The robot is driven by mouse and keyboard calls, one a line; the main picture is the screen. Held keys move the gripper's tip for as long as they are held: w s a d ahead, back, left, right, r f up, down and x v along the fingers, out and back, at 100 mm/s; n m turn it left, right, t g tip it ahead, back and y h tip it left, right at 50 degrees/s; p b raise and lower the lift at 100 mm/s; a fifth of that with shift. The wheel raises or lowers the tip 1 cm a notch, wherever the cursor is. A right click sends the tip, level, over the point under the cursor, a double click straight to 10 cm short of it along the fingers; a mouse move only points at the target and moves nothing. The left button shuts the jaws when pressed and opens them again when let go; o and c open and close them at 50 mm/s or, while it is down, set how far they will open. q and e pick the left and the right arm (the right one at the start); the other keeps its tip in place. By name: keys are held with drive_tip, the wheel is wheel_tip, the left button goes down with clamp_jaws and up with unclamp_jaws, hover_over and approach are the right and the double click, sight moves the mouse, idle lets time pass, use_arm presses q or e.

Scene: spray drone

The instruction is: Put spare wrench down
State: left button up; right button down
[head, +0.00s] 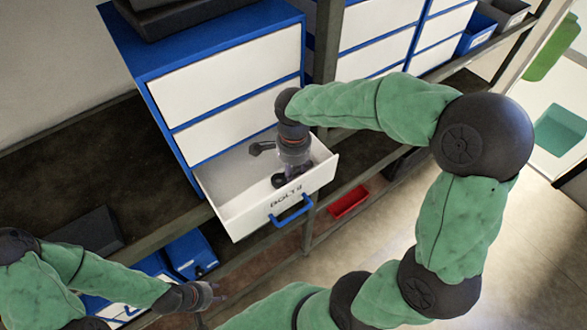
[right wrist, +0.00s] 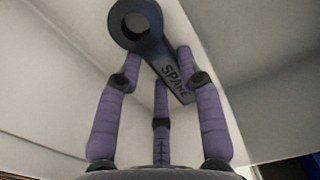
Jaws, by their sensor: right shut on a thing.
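The spare wrench (right wrist: 165,55) is dark, with a ring end at upper left and the word SPARE on its handle in the right wrist view. My right gripper (right wrist: 160,85) is shut on it, with purple fingers on both sides of the handle. In the head view, my right gripper (head: 291,165) points down into the open white drawer (head: 235,188), labelled BOLTS, with a blue handle. The wrench is mostly hidden there, and I cannot tell whether it touches the drawer floor. My left gripper (head: 212,297) is at the lower left, away from the drawer; its fingers are too small to read.
The drawer belongs to a blue cabinet (head: 160,62) with white drawer fronts on a dark shelf. More such cabinets (head: 375,22) stand to the right. A red bin (head: 348,203) and a blue bin (head: 190,254) sit lower down. The drawer walls closely surround my right gripper.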

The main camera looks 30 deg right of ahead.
sight(294, 173)
drive_tip(key=c, duration=0.8)
unclamp_jaws()
drive_tip(key=shift+f, duration=0.1)
wheel_tip(294, 173, up, 12)
drive_tip(key=p, duration=0.1)
drive_tip(key=shift+r, duration=0.2)
